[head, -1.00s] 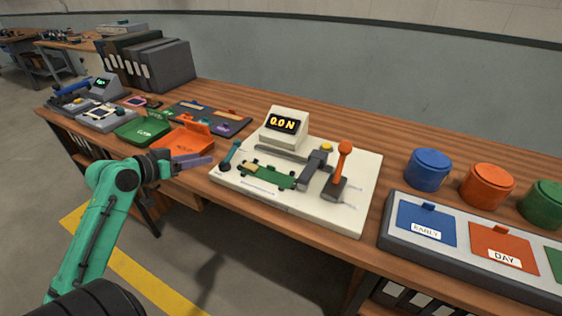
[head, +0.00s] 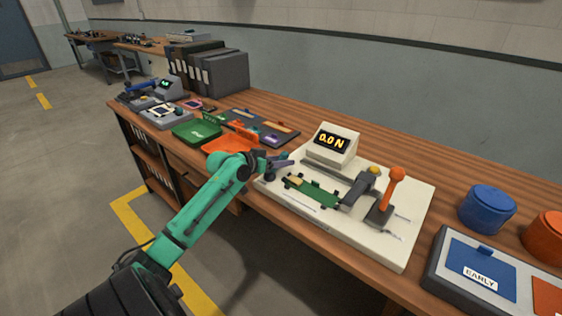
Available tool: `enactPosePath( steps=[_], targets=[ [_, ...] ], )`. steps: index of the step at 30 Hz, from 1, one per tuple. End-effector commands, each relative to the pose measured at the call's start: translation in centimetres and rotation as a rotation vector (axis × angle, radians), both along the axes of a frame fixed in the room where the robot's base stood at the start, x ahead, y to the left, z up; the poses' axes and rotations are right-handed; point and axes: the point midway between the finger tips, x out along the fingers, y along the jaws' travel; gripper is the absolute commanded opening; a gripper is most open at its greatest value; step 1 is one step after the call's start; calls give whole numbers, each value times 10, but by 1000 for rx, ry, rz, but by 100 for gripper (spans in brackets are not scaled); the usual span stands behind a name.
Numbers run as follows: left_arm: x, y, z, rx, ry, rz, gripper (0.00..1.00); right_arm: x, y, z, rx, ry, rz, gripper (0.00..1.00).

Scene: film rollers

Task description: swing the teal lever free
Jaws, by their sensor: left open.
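The teal lever (head: 284,155) stands at the left end of the cream test board (head: 405,250). Only its knob shows clearly; my gripper covers much of the rest. My left gripper (head: 280,163) is open at the lever, its fingers overlapping it in the view. I cannot tell whether the lever is between the fingers or touching them. On the board, a green strip (head: 318,194) lies beside a dark grey clamp block (head: 357,194). An orange-knobbed lever (head: 393,183) stands upright at the right. My right gripper is not in view.
An orange tray (head: 228,143) and a green tray (head: 196,131) lie left of the board. Black binders (head: 225,73) stand behind them. The bench behind the board is clear.

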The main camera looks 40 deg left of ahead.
Motion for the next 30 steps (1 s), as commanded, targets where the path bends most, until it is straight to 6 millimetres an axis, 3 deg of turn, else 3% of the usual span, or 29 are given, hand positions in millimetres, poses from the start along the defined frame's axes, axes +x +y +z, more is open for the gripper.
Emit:
enactPosePath(
  steps=[1, 5, 30],
  targets=[
    [0, 0, 0, 0, 0, 0, 50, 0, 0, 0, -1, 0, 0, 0],
    [0, 0, 0, -1, 0, 0, 1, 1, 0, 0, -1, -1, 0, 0],
    [1, 1, 7, 4, -15, 3, 0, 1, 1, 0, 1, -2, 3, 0]
  ],
)
